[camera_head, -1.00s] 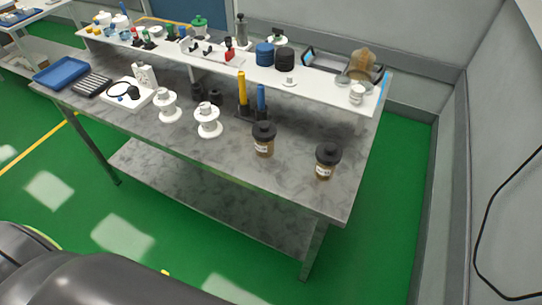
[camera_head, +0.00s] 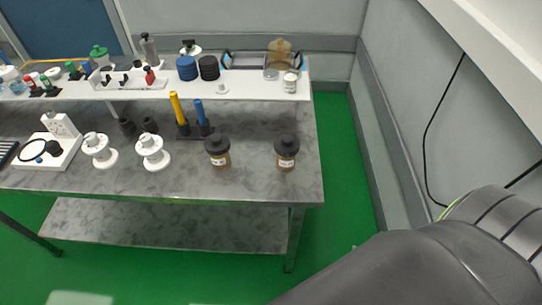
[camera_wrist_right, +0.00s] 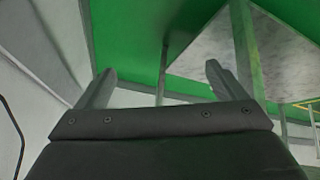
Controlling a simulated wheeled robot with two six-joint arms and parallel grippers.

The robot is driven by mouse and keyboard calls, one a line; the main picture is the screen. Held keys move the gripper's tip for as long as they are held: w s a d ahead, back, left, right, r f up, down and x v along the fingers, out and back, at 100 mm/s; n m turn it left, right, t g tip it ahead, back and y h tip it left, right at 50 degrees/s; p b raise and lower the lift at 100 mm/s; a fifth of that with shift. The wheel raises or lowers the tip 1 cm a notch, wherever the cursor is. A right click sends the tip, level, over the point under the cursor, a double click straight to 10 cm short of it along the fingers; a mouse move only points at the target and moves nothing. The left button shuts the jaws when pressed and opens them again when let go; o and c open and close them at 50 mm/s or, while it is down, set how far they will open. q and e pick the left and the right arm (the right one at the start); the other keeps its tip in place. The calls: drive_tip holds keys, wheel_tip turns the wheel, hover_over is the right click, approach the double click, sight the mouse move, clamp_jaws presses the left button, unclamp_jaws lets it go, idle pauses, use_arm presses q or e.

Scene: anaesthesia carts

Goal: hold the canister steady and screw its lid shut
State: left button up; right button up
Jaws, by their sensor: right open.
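Two brown canisters with black lids stand upright on the grey table, a left one (camera_head: 219,153) and a right one (camera_head: 286,154) near the table's right end. Each has a small white label, and a lid sits on top of each; whether either lid is tight I cannot tell. My right gripper (camera_wrist_right: 158,82) is open and empty in the right wrist view, with the green floor and the table's underside beyond it. In the head view neither gripper shows; only a dark arm link of mine is at the lower right. My left gripper is out of view.
The grey table (camera_head: 250,185) has clear front space. White spools (camera_head: 152,153) and a stand with yellow and blue handles (camera_head: 190,120) are left of the canisters. A raised white shelf (camera_head: 130,93) behind carries bottles and jars. A wall (camera_head: 400,100) is at right.

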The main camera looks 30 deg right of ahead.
drive_tip(key=w+d+r+n+t+y, duration=0.1)
drive_tip(key=w+r+t, duration=0.1)
drive_tip(key=w+r, duration=0.6)
drive_tip(key=w+d+r+n+t+y, duration=0.15)
drive_tip(key=w+r, duration=0.25)
drive_tip(key=r, duration=0.7)
drive_tip(key=w+a+r+n+t+y, duration=0.25)
drive_tip(key=a+r, duration=0.25)
drive_tip(key=r, duration=0.6)
drive_tip(key=n+y, duration=0.1)
drive_tip(key=y, duration=0.2)
approach(292, 145)
drive_tip(key=r+v, duration=0.1)
drive_tip(key=v, duration=0.5)
drive_tip(key=shift+w+d+f+p, duration=0.2)
drive_tip(key=shift+w+f+p, duration=0.1)
drive_tip(key=shift+p, duration=0.15)
drive_tip(key=shift+w+a, duration=0.1)
drive_tip(key=shift+g, duration=0.3)
drive_tip(key=p+x, duration=0.2)
drive_tip(key=x, duration=1)
